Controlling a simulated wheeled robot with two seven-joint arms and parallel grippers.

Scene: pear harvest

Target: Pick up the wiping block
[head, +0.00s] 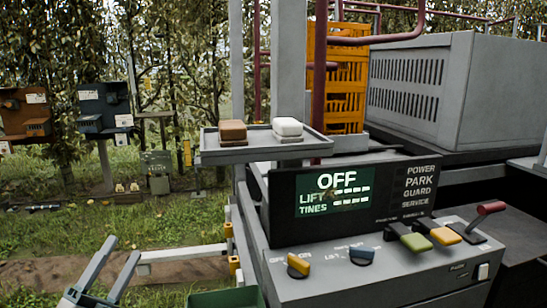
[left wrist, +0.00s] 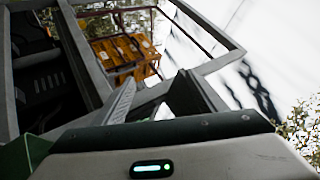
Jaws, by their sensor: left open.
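Two small blocks sit side by side on a grey tray (head: 262,154) in the head view. One is a brown block (head: 232,131) on the left, the other a white block (head: 288,128) on the right. Each appears to have a thinner layer beneath it. I cannot tell for certain which is the wiping block. My left gripper (head: 122,248) is open and empty at the lower left, below and to the left of the tray. Its fingers also show in the left wrist view (left wrist: 156,90), with neither block in sight there. My right gripper is not in view.
A control panel (head: 372,270) with knobs, levers and an OFF screen (head: 337,192) stands below and right of the tray. An orange crate (head: 345,80) and upright posts are behind the tray. A pale rail (head: 183,253) runs near my left gripper. Open grass lies to the left.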

